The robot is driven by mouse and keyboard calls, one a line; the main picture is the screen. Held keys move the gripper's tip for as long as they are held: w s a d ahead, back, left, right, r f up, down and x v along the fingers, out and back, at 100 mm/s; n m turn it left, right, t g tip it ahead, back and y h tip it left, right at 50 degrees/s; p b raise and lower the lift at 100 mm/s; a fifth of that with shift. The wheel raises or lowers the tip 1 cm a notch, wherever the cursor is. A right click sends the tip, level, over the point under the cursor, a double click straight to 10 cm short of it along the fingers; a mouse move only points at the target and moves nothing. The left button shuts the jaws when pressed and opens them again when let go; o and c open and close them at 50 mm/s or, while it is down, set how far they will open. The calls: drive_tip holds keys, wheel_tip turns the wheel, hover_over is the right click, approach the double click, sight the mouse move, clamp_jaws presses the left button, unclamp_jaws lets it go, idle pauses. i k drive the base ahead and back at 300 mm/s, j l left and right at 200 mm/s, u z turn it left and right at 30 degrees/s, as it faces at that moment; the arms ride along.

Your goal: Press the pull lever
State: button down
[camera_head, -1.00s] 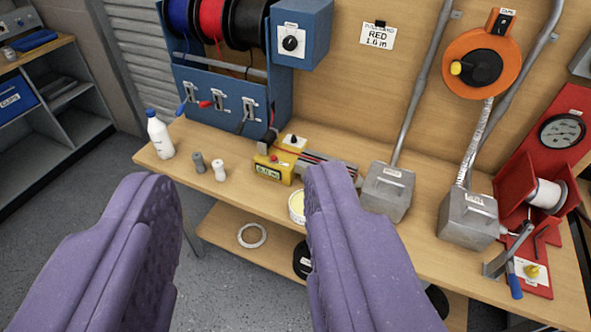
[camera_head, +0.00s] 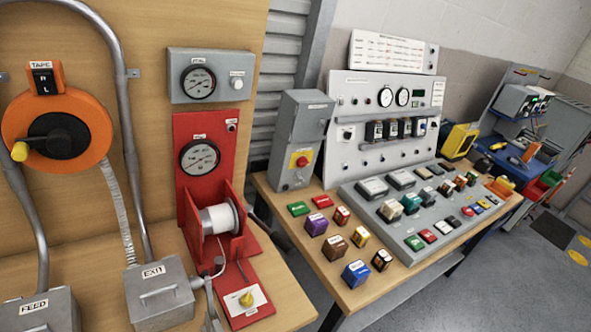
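The red pull unit (camera_head: 187,140) stands on the left bench, with a dial gauge (camera_head: 200,157) on its upright plate and a white spool (camera_head: 219,219) below. A grey metal lever arm (camera_head: 209,296) shows beside the unit's base, near the bottom edge. Its blue handle is out of frame. A yellow knob (camera_head: 247,299) sits on a white plate on the red base. My gripper is not in this view, and nothing touches the visible part of the lever.
Grey boxes marked EXIT (camera_head: 158,293) and FEED (camera_head: 40,312) stand left of the red unit. An orange tape reel (camera_head: 88,118) hangs above. At right, a second bench (camera_head: 340,293) carries a control panel (camera_head: 380,120) and several coloured blocks.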

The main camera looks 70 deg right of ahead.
sight(278, 240)
drive_tip(key=i+l, duration=0.1)
drive_tip(key=l, duration=0.5)
drive_tip(key=i+l, duration=0.1)
drive_tip(key=l, duration=0.55)
